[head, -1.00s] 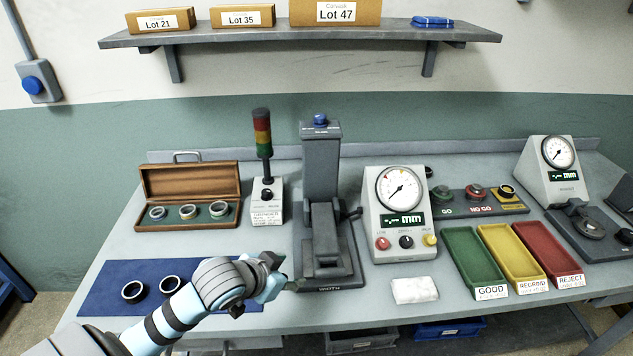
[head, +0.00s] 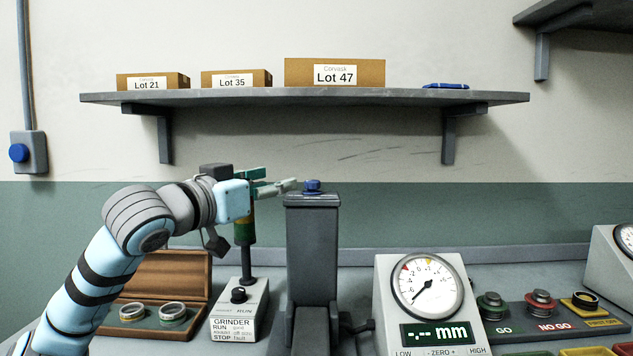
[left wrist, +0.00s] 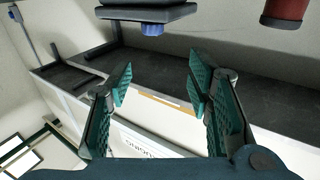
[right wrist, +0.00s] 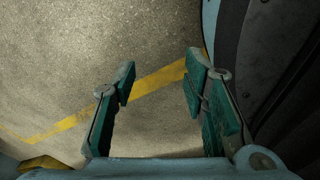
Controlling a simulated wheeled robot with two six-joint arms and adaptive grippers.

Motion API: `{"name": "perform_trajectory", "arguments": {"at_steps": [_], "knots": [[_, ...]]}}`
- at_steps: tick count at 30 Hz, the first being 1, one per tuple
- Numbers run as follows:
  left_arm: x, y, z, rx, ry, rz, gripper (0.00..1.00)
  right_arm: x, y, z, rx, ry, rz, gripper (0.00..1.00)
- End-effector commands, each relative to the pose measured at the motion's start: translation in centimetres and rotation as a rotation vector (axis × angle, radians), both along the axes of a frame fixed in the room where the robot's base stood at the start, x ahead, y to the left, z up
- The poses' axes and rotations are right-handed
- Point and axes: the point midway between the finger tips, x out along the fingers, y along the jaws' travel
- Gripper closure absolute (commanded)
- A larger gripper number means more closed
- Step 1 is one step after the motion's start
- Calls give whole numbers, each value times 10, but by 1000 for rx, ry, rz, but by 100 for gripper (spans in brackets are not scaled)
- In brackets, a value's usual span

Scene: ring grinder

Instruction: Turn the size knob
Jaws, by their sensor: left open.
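The blue size knob (head: 312,186) sits on top of the grey grinder column (head: 312,235). My left gripper (head: 281,186) is just left of the knob at about its height, fingers pointing toward it, apart from it. In the left wrist view, the knob (left wrist: 153,29) shows beyond the open, empty fingers (left wrist: 158,85), near the top of the picture. My right gripper (right wrist: 160,82) is out of the head view. In the right wrist view its fingers are apart with nothing between them, over the floor.
The signal lamp (head: 244,240) stands behind my left gripper, left of the column. A gauge box (head: 384,325) stands right of the column. The wall shelf (head: 300,97) with boxes is above. Air above and right of the knob is clear.

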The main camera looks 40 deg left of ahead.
Motion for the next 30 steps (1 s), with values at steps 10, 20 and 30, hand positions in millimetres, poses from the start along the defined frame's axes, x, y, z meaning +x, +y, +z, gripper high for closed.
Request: {"name": "perform_trajectory", "arguments": {"at_steps": [10,20,30], "knots": [[47,-6,-1,-21,38,-41,54,-16,32,71,49,25,-33,60],[65,-4,0,-22,27,-34,54,-14,32,126,50,22,-38,60],[95,-3,-3,-23,27,-32,54,-16,28,170,45,25,-36,60]]}}
